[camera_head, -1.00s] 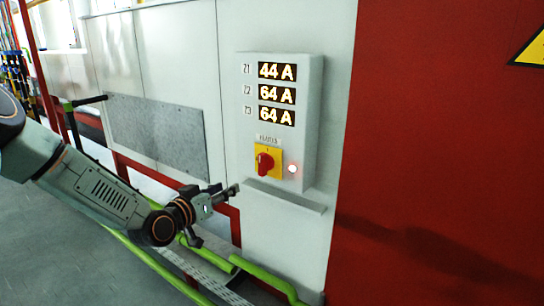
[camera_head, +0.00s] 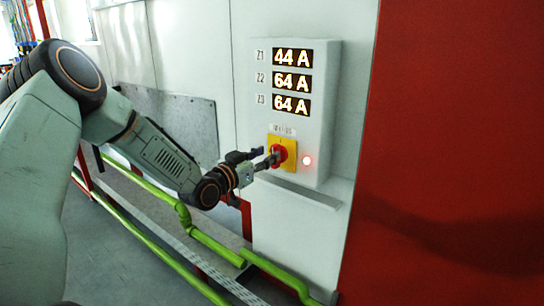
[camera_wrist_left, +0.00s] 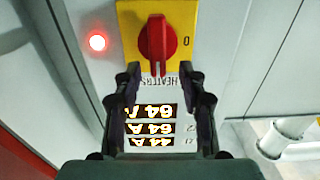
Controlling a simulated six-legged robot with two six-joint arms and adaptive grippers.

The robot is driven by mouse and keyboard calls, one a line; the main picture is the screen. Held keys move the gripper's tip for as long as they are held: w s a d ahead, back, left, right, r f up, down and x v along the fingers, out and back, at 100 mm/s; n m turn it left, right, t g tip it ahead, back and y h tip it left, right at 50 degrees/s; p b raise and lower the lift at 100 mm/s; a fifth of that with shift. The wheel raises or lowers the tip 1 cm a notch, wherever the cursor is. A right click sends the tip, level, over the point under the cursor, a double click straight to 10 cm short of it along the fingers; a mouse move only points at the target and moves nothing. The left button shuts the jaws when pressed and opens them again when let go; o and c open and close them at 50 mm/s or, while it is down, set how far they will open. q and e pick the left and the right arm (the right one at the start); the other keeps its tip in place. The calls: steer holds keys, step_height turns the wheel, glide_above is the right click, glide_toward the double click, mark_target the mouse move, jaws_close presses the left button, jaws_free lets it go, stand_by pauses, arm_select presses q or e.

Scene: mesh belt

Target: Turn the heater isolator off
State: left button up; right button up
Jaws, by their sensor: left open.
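The heater isolator is a red rotary knob (camera_head: 280,154) on a yellow plate (camera_head: 291,146), low on a pale wall box (camera_head: 325,110). In the left wrist view, which is upside down, the knob (camera_wrist_left: 157,45) stands in line with the picture's vertical, with a "0" mark to its right on the plate. My left gripper (camera_head: 267,156) is open and empty, its fingertips close to the knob. In the wrist view the open fingers (camera_wrist_left: 160,76) point toward the knob, one on each side of its line. I cannot tell whether they touch it. My right gripper is not in view.
A red lamp (camera_head: 307,161) glows beside the isolator. Displays (camera_head: 292,82) above read 44 A, 64 A and 64 A. A narrow ledge (camera_head: 295,190) juts out below the box. Green pipes (camera_head: 215,243) run low along the wall. A red panel (camera_head: 450,150) stands right.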

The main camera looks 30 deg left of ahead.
mark_target(272, 151)
arm_select(q)
steer(key=shift+w+f, duration=0.15)
steer(key=shift+w, duration=0.45)
steer(key=shift+w+d+r+b, duration=0.15)
steer(key=shift+w+d, duration=0.05)
steer(key=shift+w, duration=0.25)
steer(key=shift+w+d+r+b, duration=0.15)
steer(key=shift+w+d, duration=0.05)
steer(key=shift+w, duration=0.2)
steer(key=shift+a+f, duration=0.15)
steer(key=shift+a, duration=0.1)
steer(key=shift+d, duration=0.2)
steer(key=c, duration=0.5)
jaws_close()
